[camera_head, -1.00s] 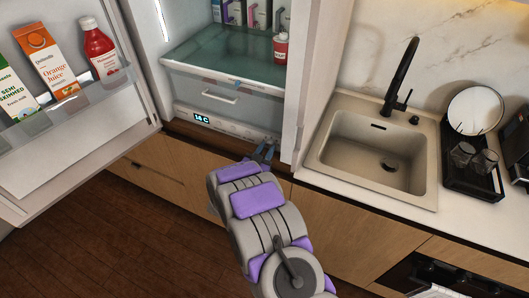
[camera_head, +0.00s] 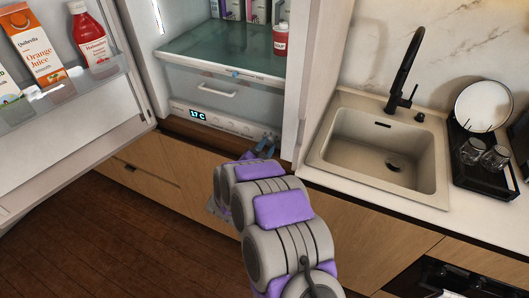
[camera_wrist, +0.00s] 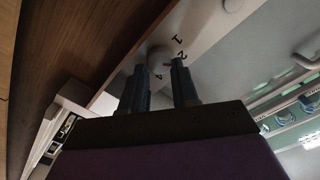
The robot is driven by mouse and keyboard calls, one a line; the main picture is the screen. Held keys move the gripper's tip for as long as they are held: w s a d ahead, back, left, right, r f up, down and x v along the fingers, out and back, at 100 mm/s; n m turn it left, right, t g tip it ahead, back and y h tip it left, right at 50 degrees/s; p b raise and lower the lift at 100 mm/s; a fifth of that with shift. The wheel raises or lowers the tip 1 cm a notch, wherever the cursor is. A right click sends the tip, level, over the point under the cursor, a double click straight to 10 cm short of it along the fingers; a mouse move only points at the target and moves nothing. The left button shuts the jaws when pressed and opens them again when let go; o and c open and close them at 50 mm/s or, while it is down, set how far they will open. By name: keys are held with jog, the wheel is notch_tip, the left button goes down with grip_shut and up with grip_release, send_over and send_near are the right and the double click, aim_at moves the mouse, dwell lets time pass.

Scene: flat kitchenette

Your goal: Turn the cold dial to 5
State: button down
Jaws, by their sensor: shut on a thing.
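In the head view my gripper (camera_head: 267,142) reaches the right end of the control panel (camera_head: 228,124), and the dial is hidden there. The panel's display (camera_head: 197,114) seems to read 17 C.
The fridge door (camera_head: 85,135) stands open at left, with bottles and cartons on its shelf. A drawer (camera_head: 212,90) and glass shelf (camera_head: 222,50) are above the panel. The fridge side wall (camera_head: 318,70) and sink (camera_head: 380,150) are at right. The floor (camera_head: 110,240) at left is clear.

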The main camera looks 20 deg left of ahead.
jog(key=shift+w+r+m+t, duration=0.15)
jog(key=shift+w+r+m, duration=0.15)
jog(key=shift+r, duration=0.3)
jog(key=shift+w+r+m+t, duration=0.15)
jog(key=shift+w+r+m, duration=0.1)
jog(key=shift+r, duration=0.35)
jog(key=c, duration=1.1)
grip_release()
jog(key=shift+o, duration=1.2)
jog(key=shift+s+f, duration=0.1)
jog(key=shift+s+a+f+b, duration=0.1)
jog(key=shift+s+f+b, duration=0.2)
jog(key=shift+b, duration=0.05)
jog(key=shift+o, duration=0.4)
jog(key=shift+s+a+f+b, duration=0.2)
jog(key=shift+s+f, duration=0.15)
jog(key=shift+s, duration=0.2)
jog(key=shift+s+a+f+b, duration=0.2)
jog(key=shift+s+f, duration=0.15)
jog(key=shift+s, duration=0.2)
jog(key=s+b, duration=0.2)
jog(key=s, duration=1.3)
jog(key=shift+s+a+f, duration=0.15)
jog(key=shift+s+a, duration=0.05)
jog(key=shift+a, duration=0.05)
